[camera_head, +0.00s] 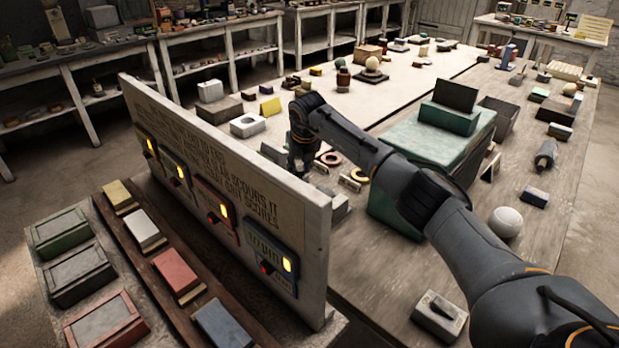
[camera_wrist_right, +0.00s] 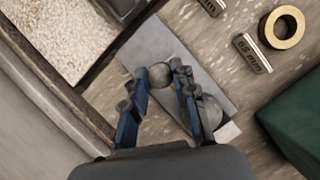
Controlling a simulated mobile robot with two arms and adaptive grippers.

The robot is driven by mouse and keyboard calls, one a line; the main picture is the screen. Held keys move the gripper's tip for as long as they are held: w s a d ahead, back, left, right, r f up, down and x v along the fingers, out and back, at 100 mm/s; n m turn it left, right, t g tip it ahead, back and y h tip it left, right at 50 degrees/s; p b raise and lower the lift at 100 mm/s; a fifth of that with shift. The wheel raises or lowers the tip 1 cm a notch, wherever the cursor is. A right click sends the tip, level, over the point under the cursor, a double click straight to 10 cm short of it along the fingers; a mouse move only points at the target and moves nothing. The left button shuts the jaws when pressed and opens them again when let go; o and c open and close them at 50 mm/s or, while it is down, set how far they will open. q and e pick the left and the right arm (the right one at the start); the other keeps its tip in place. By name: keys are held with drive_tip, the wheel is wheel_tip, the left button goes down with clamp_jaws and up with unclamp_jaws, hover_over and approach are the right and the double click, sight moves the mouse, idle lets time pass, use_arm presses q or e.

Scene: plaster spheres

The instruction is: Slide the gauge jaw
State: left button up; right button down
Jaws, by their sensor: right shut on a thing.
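In the right wrist view, a flat grey gauge plate (camera_wrist_right: 140,45) lies on the worn table. A small round grey knob (camera_wrist_right: 160,75), which looks like part of the gauge jaw, sits over it between the fingertips of my right gripper (camera_wrist_right: 158,78). The fingers are shut on it. A larger grey sphere (camera_wrist_right: 209,112) lies just right of the right finger, partly hidden by it. In the head view my right gripper (camera_head: 302,160) points down behind the upright lettered board, its tips hard to make out. My left gripper is not in view.
The lettered board (camera_head: 235,165) stands close left of my right gripper. A brass ring (camera_wrist_right: 282,27) and a "65 mm" block (camera_wrist_right: 252,53) lie near the plate. A green case (camera_head: 440,140) stands right of the gripper, under my arm. A pale sphere (camera_head: 505,222) rests farther right.

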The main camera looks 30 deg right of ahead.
drive_tip(key=shift+w+a, duration=0.3)
drive_tip(key=shift+w, duration=0.35)
drive_tip(key=shift+r, duration=0.15)
drive_tip(key=c, duration=1.3)
unclamp_jaws()
drive_tip(key=shift+w, duration=0.1)
drive_tip(key=shift+c, duration=0.2)
drive_tip(key=shift+o, duration=1.4)
drive_tip(key=shift+w, duration=0.15)
drive_tip(key=v, duration=1.2)
drive_tip(key=shift+a, duration=0.1)
